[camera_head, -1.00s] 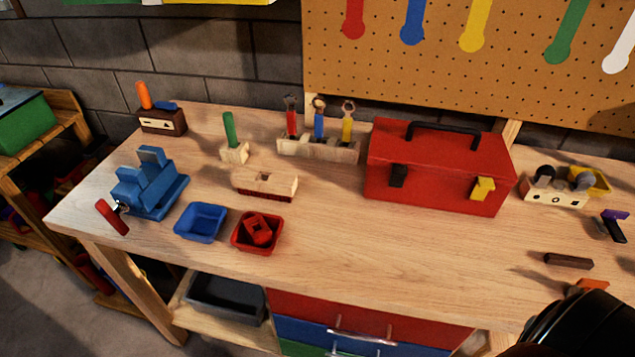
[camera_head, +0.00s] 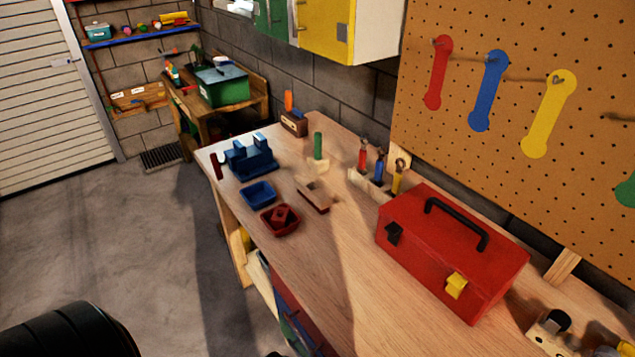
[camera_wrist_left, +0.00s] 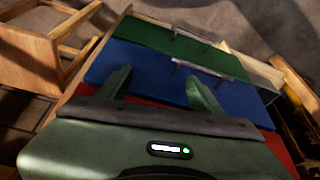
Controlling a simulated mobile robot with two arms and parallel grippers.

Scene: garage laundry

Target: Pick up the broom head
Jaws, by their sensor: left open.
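A pale wooden block with a hole in its top and a red underside (camera_head: 313,194) lies on the workbench (camera_head: 335,270) in the head view. It looks like the broom head, but I cannot be sure. My left gripper (camera_wrist_left: 160,88) is open and empty in the left wrist view, its two green fingers apart in front of the colored drawer fronts. It is well away from the block, which does not show in that view. My right gripper is not in view.
Near the block are a red tray (camera_head: 281,230), a blue tray (camera_head: 258,205), a blue vise (camera_head: 250,160) and a tool holder (camera_head: 368,184). A red toolbox (camera_head: 450,250) stands to the right. Bare floor (camera_head: 110,245) lies left of the bench. Blue drawers (camera_wrist_left: 150,72) face the left wrist camera.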

